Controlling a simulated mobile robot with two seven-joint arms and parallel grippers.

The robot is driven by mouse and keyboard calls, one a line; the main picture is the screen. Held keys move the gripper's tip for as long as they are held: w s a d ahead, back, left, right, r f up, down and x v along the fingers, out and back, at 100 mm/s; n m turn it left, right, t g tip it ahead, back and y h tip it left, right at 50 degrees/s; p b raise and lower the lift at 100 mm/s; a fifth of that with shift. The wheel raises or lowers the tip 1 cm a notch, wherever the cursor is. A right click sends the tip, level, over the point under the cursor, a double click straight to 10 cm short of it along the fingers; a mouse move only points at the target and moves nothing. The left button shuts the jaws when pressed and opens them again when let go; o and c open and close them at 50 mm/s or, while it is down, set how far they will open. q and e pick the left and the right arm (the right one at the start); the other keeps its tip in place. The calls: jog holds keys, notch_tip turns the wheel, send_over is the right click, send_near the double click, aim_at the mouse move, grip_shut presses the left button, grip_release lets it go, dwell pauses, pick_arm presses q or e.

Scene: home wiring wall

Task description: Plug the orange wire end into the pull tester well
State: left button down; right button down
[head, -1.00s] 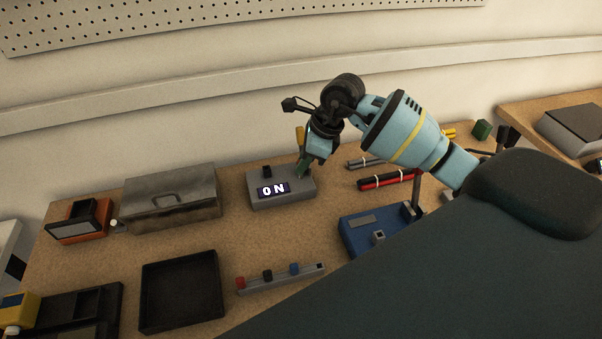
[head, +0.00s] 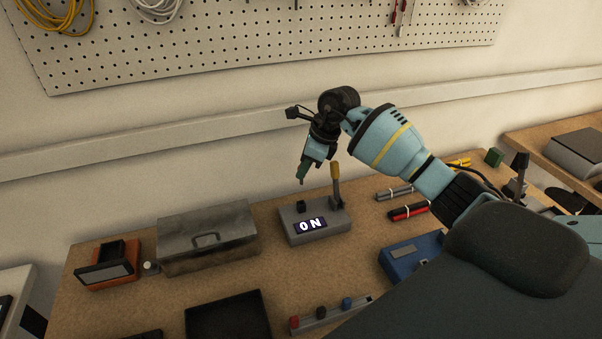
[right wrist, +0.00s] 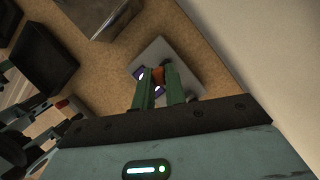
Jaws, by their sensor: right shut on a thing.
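My right gripper (head: 302,180) points down, above the grey box with a lit "ON" display (head: 303,218) and apart from it. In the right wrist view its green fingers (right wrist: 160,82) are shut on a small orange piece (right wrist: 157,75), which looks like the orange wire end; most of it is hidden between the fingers. The grey box has a black block on top and a yellow-handled lever (head: 336,180) at its right. A blue box (head: 402,257) stands to the right, partly covered by my arm. I cannot tell which box holds the pull tester well. My left gripper is out of view.
A grey metal case (head: 207,238) and an orange-and-black device (head: 108,264) stand to the left. A black tray (head: 228,318) and a strip with coloured knobs (head: 330,315) lie in front. Red and grey rods (head: 408,211) lie at the right. A pegboard (head: 260,40) hangs behind.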

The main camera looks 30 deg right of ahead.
jog(key=shift+w, duration=0.15)
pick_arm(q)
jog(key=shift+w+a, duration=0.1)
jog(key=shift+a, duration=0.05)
pick_arm(e)
jog(key=shift+d, duration=0.1)
